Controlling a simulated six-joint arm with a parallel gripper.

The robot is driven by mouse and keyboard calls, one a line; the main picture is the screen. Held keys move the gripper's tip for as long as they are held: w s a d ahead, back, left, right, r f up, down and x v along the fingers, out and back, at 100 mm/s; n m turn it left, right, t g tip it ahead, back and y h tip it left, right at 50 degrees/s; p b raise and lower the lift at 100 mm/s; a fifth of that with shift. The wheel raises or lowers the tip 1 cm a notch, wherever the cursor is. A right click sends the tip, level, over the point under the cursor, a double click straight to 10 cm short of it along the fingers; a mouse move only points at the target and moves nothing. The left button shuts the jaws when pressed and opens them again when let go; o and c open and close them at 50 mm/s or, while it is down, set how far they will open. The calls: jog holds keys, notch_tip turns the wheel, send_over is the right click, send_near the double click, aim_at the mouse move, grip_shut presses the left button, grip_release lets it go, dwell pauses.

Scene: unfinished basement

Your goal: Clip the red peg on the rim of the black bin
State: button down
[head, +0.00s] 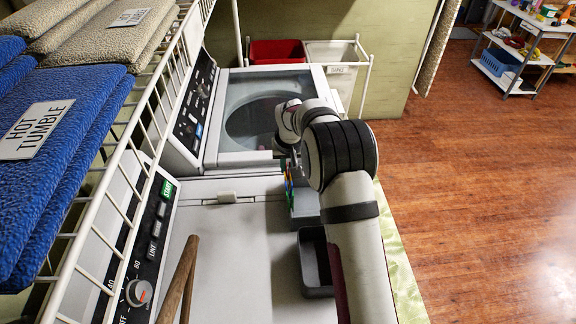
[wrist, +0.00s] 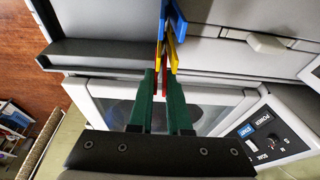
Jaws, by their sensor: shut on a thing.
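My gripper (wrist: 160,73) has green fingers, shut on a red peg (wrist: 162,84) that shows as a narrow strip between them. A yellow peg (wrist: 172,58) and blue pegs (wrist: 177,22) are just beyond the fingertips. In the head view, the coloured pegs and finger (head: 288,184) make a small cluster left of my forearm; individual pegs are hard to tell apart. The black bin (head: 304,262) is an open dark tray on the near machine's top, partly hidden by my arm and nearer the head camera than the gripper.
A grey tray (head: 307,203) sits beside the pegs; a grey tray wall (wrist: 100,50) fills the wrist view's upper left. Wooden sticks (head: 178,280) rise at the front. A wire shelf (head: 120,150) with folded towels borders the left. The near machine's top (head: 240,255) is mostly clear.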

dwell(0.4)
jog(key=shift+r, duration=2.5)
jog(key=s+d+r, duration=0.3)
jog(key=s+r, duration=0.5)
jog(key=s, duration=0.3)
jog(key=s+d+r, duration=0.2)
jog(key=s+r, duration=0.5)
jog(key=s, duration=0.4)
jog(key=s+d+f+n+g, duration=0.2)
jog(key=f+n, duration=0.4)
jog(key=n, duration=1.2)
jog(key=s+d+f+n+g, duration=0.3)
jog(key=f+n, duration=0.3)
jog(key=n, duration=1.1)
jog(key=shift+s+d+f+n+g, duration=0.15)
jog(key=shift+d+f+n+g, duration=0.25)
jog(key=shift+d+g, duration=0.5)
